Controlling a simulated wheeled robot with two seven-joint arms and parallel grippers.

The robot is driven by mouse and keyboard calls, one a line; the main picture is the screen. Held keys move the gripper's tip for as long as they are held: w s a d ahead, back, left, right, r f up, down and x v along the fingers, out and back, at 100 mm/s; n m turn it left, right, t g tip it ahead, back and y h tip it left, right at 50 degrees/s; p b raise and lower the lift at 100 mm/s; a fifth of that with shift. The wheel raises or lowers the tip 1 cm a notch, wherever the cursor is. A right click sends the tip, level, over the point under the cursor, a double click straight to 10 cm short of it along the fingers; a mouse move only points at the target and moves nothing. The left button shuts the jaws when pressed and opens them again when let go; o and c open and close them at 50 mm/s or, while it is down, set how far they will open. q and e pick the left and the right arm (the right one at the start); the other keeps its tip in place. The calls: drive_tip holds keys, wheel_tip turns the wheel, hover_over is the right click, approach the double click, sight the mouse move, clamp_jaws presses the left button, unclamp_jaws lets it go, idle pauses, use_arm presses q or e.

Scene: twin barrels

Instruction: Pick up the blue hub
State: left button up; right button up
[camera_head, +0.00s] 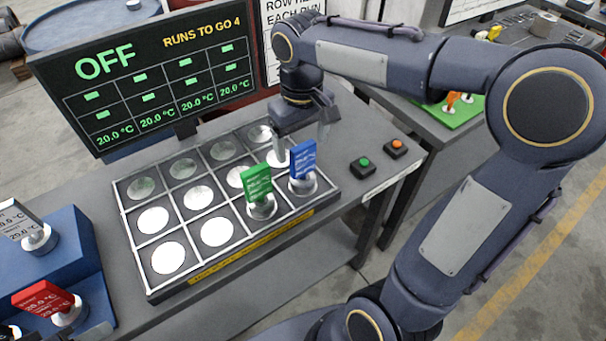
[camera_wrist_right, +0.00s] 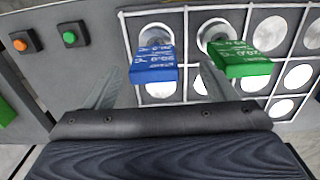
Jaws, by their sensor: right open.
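The blue hub (camera_head: 302,159) stands upright on a round silver base in a cell at the grid tray's right corner; its blue block also shows in the right wrist view (camera_wrist_right: 154,66). The green hub (camera_head: 257,183) stands in the neighbouring cell to its left, and to its right in the wrist view (camera_wrist_right: 240,62). My right gripper (camera_head: 302,141) is open and empty, behind the blue hub in the head view. In the wrist view its fingers (camera_wrist_right: 158,88) lie either side of the blue block, the right one close to the green block. My left gripper is not in view.
The grid tray (camera_head: 175,284) has many other cells with bare silver discs. A green button (camera_head: 363,166) and an orange button (camera_head: 396,147) sit right of it. A screen (camera_head: 150,75) reading OFF stands behind. A red hub (camera_head: 46,299) is on a blue stand (camera_head: 72,250) at left.

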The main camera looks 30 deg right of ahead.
sight(303, 145)
drive_tip(key=f, duration=0.2)
drive_tip(key=w+f, duration=0.1)
drive_tip(key=f, duration=0.1)
drive_tip(key=shift+d, duration=0.4)
drive_tip(key=shift+s+f, duration=0.1)
drive_tip(key=shift+f, duration=0.5)
drive_tip(key=shift+c, duration=0.5)
drive_tip(key=shift+r, duration=0.1)
clamp_jaws()
